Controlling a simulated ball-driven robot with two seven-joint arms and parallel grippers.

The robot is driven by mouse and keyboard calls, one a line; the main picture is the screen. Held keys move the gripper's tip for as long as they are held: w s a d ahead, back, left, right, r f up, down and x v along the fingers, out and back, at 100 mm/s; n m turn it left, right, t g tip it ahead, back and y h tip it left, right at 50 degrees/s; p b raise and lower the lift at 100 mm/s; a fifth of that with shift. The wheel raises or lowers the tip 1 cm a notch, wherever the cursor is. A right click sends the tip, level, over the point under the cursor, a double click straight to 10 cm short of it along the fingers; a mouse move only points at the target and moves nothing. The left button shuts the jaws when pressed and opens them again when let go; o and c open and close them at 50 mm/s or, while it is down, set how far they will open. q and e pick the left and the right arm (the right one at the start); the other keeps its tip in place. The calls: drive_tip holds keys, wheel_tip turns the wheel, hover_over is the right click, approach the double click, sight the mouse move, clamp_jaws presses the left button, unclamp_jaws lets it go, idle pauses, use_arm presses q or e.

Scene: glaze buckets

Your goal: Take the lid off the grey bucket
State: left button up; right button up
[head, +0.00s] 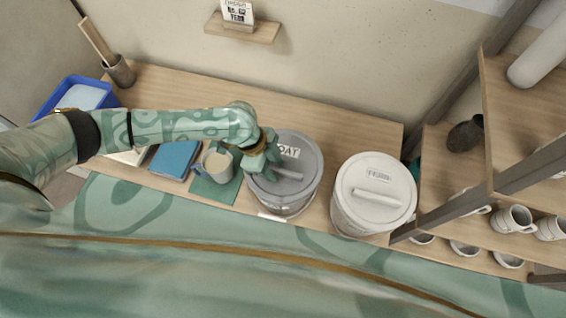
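The grey bucket (284,210) stands on the wooden bench with its grey lid (308,181) on top. The lid has a bar handle (289,174) and a white label ending in "OAT", partly covered by my gripper. My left gripper (271,160) is over the left part of the lid, close to the handle's left end. Its fingers are small and partly overlapped, so I cannot tell whether they are open or shut, or whether they touch the handle. My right gripper is not in view.
A white lidded bucket (373,196) stands just right of the grey one. A mug (218,165) on a green mat, a blue book (174,159) and a blue tub (70,92) are to the left. Shelves with several cups (514,219) stand at right. The bench behind the buckets is clear.

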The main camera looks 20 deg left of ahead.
use_arm(q)
drive_tip(key=shift+f, duration=0.1)
clamp_jaws()
